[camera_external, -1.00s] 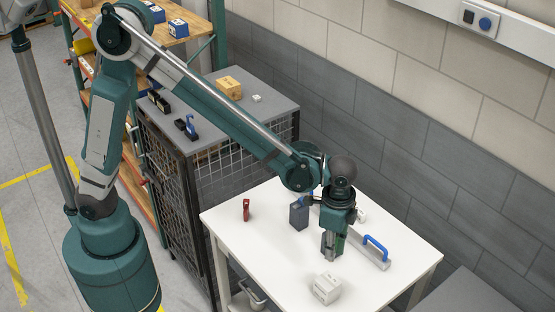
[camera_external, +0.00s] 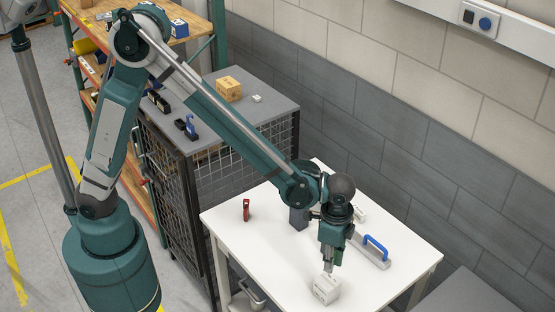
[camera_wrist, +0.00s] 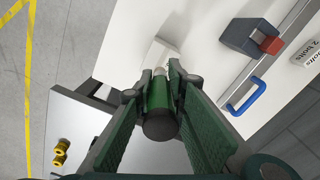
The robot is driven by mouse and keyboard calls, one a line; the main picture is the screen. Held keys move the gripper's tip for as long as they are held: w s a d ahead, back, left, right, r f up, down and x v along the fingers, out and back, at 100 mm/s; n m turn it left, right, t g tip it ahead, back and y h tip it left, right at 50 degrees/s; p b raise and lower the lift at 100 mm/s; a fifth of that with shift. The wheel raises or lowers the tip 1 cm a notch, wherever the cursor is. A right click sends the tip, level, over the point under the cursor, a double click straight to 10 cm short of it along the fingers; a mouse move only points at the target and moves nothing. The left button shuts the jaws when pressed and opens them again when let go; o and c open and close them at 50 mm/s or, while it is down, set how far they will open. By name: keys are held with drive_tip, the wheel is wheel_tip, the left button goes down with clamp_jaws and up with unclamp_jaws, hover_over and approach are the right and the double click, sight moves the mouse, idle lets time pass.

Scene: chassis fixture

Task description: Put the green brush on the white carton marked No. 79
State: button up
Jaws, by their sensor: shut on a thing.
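In the wrist view my gripper (camera_wrist: 160,82) is shut on the green brush (camera_wrist: 157,98), a green cylinder with a dark round end toward the camera. A white carton (camera_wrist: 147,52) shows just beyond the fingertips, partly hidden by the brush and a finger. In the external view the white carton (camera_external: 326,290) sits near the front edge of the table. My gripper (camera_external: 329,266) is directly above or just behind its top there; I cannot tell whether the brush touches it. The brush is hard to make out in that view, and the carton's marking is too small to read.
The white table (camera_external: 270,245) also holds a dark grey box (camera_external: 298,218), a tool with a blue handle (camera_external: 375,246), a red item (camera_external: 246,210) and a small white box (camera_external: 361,214). A caged cabinet (camera_external: 268,110) stands behind. The table's left part is mostly clear.

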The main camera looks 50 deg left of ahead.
drive_tip(key=shift+f, duration=0.1)
drive_tip(key=shift+f, duration=2)
drive_tip(key=shift+f, duration=0.2)
drive_tip(key=o, duration=0.9)
drive_tip(key=shift+r, duration=0.15)
drive_tip(key=shift+r, duration=6.05)
